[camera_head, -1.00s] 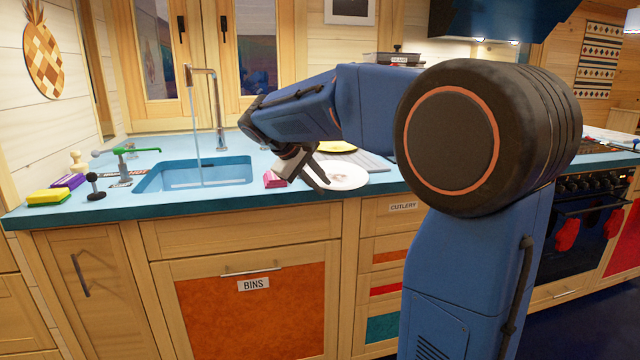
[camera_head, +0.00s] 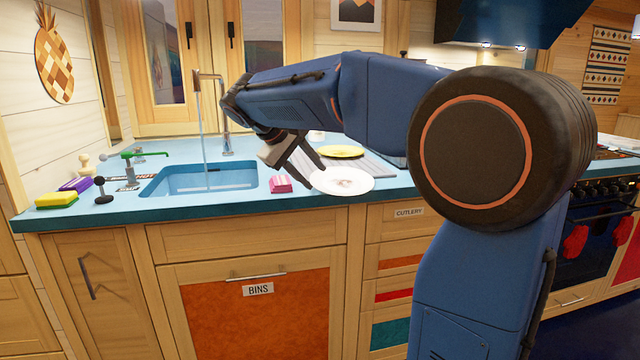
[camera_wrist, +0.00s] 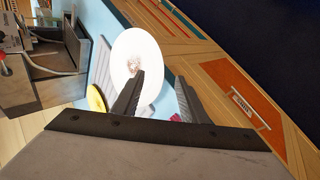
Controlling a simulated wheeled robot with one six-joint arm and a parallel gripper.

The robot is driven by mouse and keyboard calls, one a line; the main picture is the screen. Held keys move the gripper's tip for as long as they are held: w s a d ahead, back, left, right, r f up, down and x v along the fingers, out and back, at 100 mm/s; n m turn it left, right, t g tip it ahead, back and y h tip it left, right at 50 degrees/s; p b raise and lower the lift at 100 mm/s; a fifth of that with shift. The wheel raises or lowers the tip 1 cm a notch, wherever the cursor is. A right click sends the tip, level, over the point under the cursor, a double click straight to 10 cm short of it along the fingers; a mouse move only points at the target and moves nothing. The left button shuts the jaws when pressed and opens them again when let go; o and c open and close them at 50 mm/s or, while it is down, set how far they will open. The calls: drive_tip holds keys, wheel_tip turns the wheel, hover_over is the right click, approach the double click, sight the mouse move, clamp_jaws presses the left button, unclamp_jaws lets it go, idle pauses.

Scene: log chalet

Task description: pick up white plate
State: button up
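The white plate (camera_head: 346,182), with a brownish smudge in its middle, lies on the blue counter near its front edge, right of the sink. It also shows in the wrist view (camera_wrist: 126,45), beyond my fingers. My gripper (camera_head: 309,166) is open and empty, tilted downward above the plate's left side. In the wrist view its two fingers (camera_wrist: 160,77) are spread apart. The left finger overlaps the plate in the picture and hides part of it; the right finger is beside it. I see no clear contact.
A yellow plate (camera_head: 340,151) lies behind, near a grey ribbed drainboard (camera_head: 377,168). A pink sponge (camera_head: 280,184) is left of the plate. The sink (camera_head: 205,178) with running tap (camera_head: 222,115) is further left. Cupboards stand below the counter edge.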

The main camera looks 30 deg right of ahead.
drive_tip(key=v, duration=0.9)
drive_tip(key=shift+a+r, duration=0.2)
drive_tip(key=shift+a, duration=0.1)
